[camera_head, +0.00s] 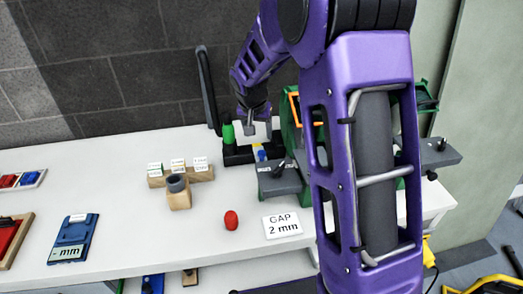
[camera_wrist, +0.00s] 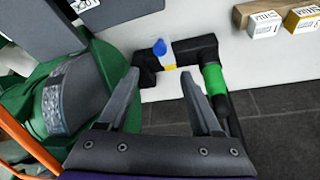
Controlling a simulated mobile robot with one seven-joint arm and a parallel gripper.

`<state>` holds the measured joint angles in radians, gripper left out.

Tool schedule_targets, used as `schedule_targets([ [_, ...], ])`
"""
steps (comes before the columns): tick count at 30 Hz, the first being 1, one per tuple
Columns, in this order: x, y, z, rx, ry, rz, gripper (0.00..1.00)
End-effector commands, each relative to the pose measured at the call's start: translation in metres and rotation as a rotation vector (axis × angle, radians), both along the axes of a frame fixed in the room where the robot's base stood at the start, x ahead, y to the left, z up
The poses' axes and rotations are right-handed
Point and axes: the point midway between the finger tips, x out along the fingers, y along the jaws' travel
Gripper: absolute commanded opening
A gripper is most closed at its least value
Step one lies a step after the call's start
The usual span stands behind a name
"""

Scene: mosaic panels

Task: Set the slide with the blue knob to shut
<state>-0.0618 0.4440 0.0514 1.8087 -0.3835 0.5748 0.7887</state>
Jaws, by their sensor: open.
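The blue knob (camera_wrist: 160,47) stands by a pale slide plate (camera_wrist: 167,58) with a yellow edge, at the black pipe (camera_wrist: 204,47) in the wrist view. In the head view the blue and yellow slide (camera_head: 261,153) shows small, below my gripper. A green sleeve (camera_wrist: 213,78) is on the pipe; it also shows in the head view (camera_head: 228,132). My gripper (camera_wrist: 159,73) is open and empty, its two fingers apart, with the knob beyond the gap between the tips. In the head view my gripper (camera_head: 259,129) hangs above the slide. I cannot tell how far the slide is in.
A green machine (camera_wrist: 70,95) with an orange frame stands close beside my gripper. Wooden blocks with labels (camera_head: 181,175), a red egg-shaped piece (camera_head: 231,220) and a gap card (camera_head: 282,225) lie on the white bench (camera_head: 130,215). A dark wall (camera_head: 110,90) rises behind.

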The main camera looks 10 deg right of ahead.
Motion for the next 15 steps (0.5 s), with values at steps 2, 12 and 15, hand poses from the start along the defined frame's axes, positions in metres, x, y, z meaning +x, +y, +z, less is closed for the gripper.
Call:
schedule_targets([
  [2,0.006,-0.003,-0.019,0.0,0.004,-0.001,0.66],
  [12,0.031,-0.014,-0.084,-0.001,0.003,0.0,0.66],
  [15,0.037,-0.016,-0.097,0.0,0.0,0.001,0.66],
])
